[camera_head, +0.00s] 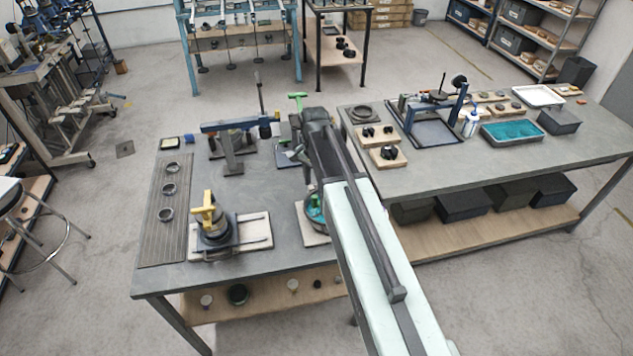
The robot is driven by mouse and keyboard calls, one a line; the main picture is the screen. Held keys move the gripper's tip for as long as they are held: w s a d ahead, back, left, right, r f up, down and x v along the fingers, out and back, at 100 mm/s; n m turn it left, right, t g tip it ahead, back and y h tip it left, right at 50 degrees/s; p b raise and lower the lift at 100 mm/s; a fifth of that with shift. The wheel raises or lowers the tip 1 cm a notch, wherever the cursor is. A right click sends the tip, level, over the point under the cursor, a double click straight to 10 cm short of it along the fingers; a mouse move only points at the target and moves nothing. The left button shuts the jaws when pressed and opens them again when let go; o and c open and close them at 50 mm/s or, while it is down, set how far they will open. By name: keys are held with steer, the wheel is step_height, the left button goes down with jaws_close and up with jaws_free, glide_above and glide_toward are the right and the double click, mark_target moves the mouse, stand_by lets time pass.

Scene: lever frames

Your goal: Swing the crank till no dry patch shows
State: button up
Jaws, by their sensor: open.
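A round pot (313,224) with teal contents and a green part stands on a pale board on the near bench, partly hidden by my arm. A dark device with a yellow handle (207,214) stands on another board to its left. A green T-shaped handle (298,97) rises behind my arm. I cannot tell which of these is the task's crank, and no dry patch can be made out. My gripper (312,172) is open, dark, and over the near bench close to the teal pot; its fingertips are hard to make out. Whether it touches anything is unclear.
A blue lever stand (232,140) is at the back of the near bench (262,182). The right bench holds a blue frame (436,112), a teal tray (512,132) and a white bottle (471,123).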

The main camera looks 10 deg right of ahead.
mark_target(315, 196)
steer(key=shift+w+r, duration=0.2)
steer(key=shift+w, duration=0.1)
step_height(315, 196, down, 8)
steer(key=b, duration=0.8)
steer(key=shift+s+f, duration=0.1)
steer(key=shift+f, duration=0.05)
